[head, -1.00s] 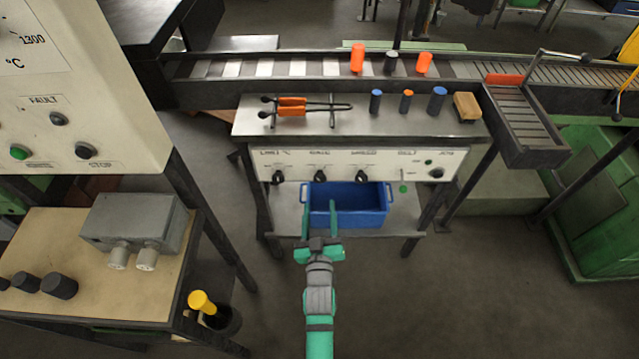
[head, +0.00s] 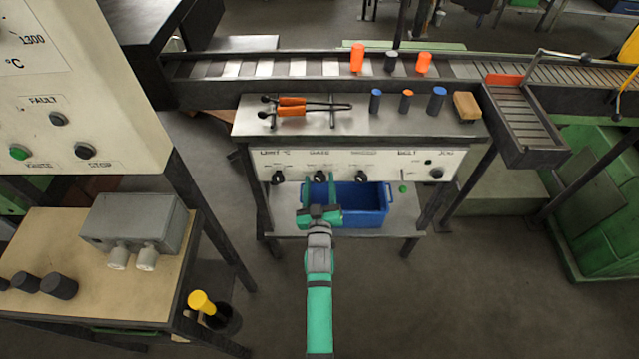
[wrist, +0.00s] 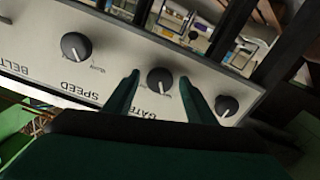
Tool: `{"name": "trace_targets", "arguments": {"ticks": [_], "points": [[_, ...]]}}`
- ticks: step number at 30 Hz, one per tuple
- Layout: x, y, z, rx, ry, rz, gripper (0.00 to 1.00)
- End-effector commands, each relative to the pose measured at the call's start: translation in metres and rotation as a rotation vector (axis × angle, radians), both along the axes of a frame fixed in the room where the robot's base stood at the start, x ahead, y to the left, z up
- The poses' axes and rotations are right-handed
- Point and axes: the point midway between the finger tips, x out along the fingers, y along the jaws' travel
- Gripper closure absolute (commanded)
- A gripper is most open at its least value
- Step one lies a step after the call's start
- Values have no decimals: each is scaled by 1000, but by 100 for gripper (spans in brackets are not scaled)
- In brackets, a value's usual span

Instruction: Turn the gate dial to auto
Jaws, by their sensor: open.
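The gate dial (wrist: 160,81) is a round black knob with a pale pointer line, on the white control panel (head: 400,166). In the wrist view it shows between my two open fingers, with the word GATE below it. In the head view the gate dial (head: 321,177) is the second knob from the left. My gripper (head: 319,190) is open and empty, its fingers reaching toward the panel on either side of the dial. I cannot tell whether the fingertips touch it. The speed dial (wrist: 76,46) and the limit dial (wrist: 227,106) flank it in the wrist view.
A blue bin (head: 365,205) sits on the shelf under the panel, close to my gripper. A conveyor (head: 290,68) runs behind. The floor in front is clear.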

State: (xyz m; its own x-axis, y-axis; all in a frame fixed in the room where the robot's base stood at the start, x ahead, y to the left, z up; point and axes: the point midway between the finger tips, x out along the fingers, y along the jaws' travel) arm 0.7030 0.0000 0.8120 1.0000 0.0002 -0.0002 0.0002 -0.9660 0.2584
Motion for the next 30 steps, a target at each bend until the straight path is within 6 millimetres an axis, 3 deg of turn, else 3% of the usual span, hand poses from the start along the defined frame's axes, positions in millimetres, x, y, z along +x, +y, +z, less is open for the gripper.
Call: {"name": "trace_targets", "arguments": {"ticks": [3,8,20,30], "points": [[0,0,0,0,0,0,52],[0,0,0,0,0,0,90],[0,-1,0,54,0,-1,91],[0,-1,0,298,0,0,91]]}}
